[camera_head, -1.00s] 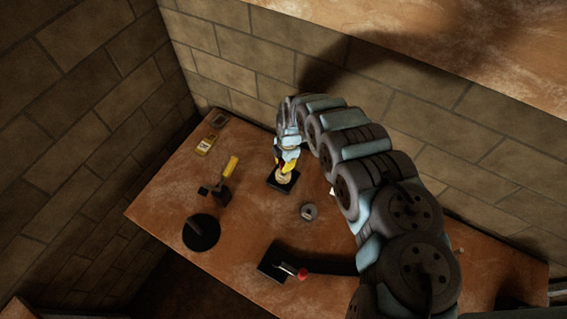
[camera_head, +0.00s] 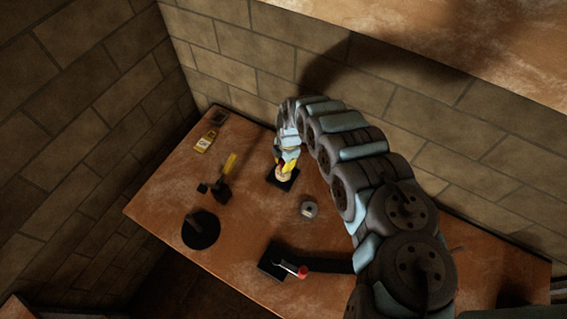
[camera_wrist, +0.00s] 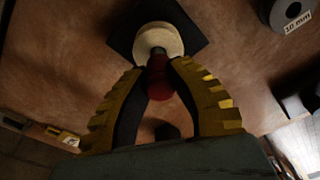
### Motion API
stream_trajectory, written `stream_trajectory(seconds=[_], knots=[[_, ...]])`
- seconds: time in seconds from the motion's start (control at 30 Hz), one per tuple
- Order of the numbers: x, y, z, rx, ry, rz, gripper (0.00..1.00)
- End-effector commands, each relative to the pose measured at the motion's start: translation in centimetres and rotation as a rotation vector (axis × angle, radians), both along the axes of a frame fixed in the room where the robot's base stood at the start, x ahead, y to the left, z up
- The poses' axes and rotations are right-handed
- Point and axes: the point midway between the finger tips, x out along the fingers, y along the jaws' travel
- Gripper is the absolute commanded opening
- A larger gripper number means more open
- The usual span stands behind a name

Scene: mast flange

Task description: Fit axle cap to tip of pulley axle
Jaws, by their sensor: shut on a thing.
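A cream pulley wheel (camera_wrist: 158,42) sits on a black square base plate (camera_wrist: 190,18) at the top of the wrist view. In the head view its cream edge (camera_head: 283,177) shows just below my gripper. The axle tip is a small grey-dark spot (camera_wrist: 157,51) at the wheel's middle, partly hidden. My gripper (camera_wrist: 158,70) has yellow ribbed fingers, shut on a dark red piece (camera_wrist: 160,82), which looks like the axle cap. The red piece overlaps the lower edge of the wheel in the wrist view. I cannot tell whether it touches the axle.
A grey ring (camera_head: 309,209) labelled "10 mm" (camera_wrist: 298,21) lies nearby on the brown table (camera_head: 180,180). A red-knobbed lever (camera_head: 302,271), a black disc with a post (camera_head: 201,231), a yellow-handled item (camera_head: 230,163) and a yellow box (camera_head: 205,142) stand around. A brick wall is behind.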

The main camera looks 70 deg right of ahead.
Motion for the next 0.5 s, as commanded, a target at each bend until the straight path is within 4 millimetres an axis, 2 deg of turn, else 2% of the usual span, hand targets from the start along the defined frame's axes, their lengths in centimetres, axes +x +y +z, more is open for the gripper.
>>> stream_trajectory(seconds=[0.5], knots=[[0.04, -0.05, -1.07, -0.001, 0.000, 0.001, 0.00]])
